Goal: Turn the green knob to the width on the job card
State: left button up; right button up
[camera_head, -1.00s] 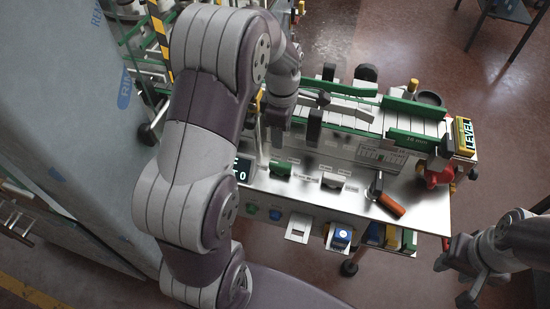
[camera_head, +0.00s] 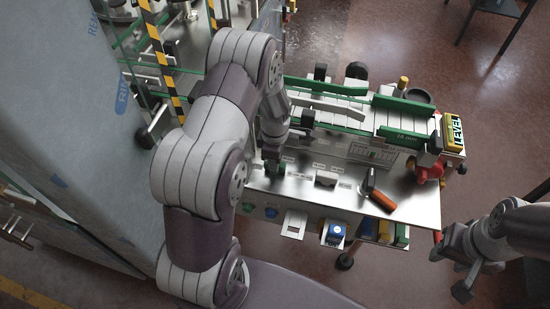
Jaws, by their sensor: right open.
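The green knob (camera_head: 281,167) sits on the metal control panel of the bench, mostly hidden by my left gripper. My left gripper (camera_head: 271,163) points down at the knob, at or against it; contact and jaw opening are too small to tell. A printed white chart (camera_head: 371,153) is on the machine's front face, its text unreadable; I cannot tell whether it is the job card. My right gripper (camera_head: 462,280) is open and empty, off the bench at the lower right.
An orange-handled lever (camera_head: 382,200) lies at the panel's right. Green guide rails (camera_head: 404,137) run along the conveyor, and a yellow LEVEL block (camera_head: 454,132) stands at its right end. Coloured bins (camera_head: 378,230) hang under the front edge. A wrapped pallet (camera_head: 65,130) stands left.

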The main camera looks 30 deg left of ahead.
pick_arm(q)
grip_shut()
